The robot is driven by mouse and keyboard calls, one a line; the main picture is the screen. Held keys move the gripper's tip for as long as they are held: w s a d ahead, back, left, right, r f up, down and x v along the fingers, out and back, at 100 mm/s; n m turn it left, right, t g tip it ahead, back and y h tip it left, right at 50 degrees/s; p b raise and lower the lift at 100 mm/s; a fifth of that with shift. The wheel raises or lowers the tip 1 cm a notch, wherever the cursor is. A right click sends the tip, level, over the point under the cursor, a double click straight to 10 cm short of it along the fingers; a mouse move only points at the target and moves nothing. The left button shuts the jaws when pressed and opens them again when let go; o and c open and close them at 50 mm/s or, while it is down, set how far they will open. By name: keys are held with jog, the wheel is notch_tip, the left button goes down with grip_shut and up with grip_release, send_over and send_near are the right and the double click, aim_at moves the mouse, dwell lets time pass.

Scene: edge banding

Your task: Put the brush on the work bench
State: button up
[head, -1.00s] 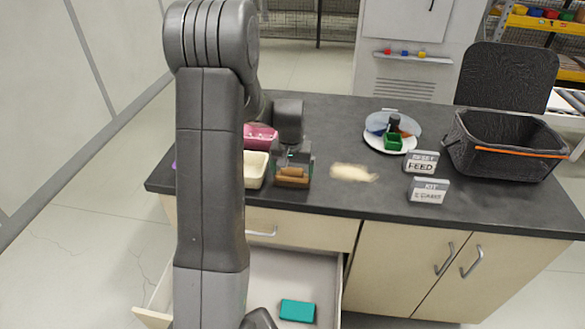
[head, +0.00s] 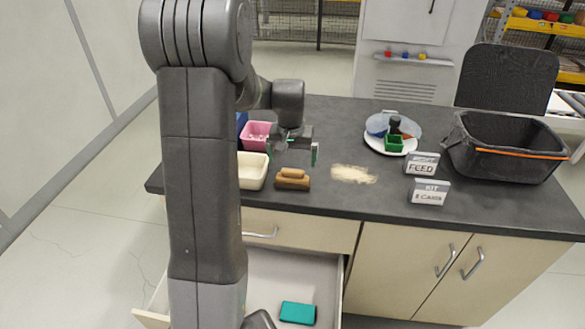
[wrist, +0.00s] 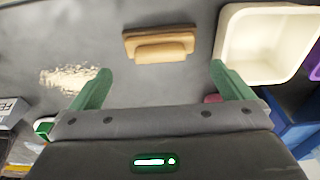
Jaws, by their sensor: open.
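The brush (head: 292,180) has a tan handle on a brown block. It lies on the dark work bench (head: 330,203) near the front edge, just right of a cream tray. My gripper (head: 292,155) is open and empty, above and behind the brush in the head view. In the wrist view the brush (wrist: 160,44) lies beyond the green fingertips, between them and apart from both. Nothing is between the fingers (wrist: 158,82).
A cream tray (head: 252,171) and a pink bin (head: 257,135) stand left of the brush. A pile of pale shavings (head: 353,174) lies to its right. Two label signs (head: 429,191), a plate (head: 379,142) and a black basket (head: 505,146) stand further right. An open drawer (head: 270,275) holds a teal block (head: 298,312).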

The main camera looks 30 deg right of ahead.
notch_tip(320, 180, up, 6)
jog(key=shift+s+a, duration=0.35)
jog(key=shift+s, duration=0.05)
dwell(0.3)
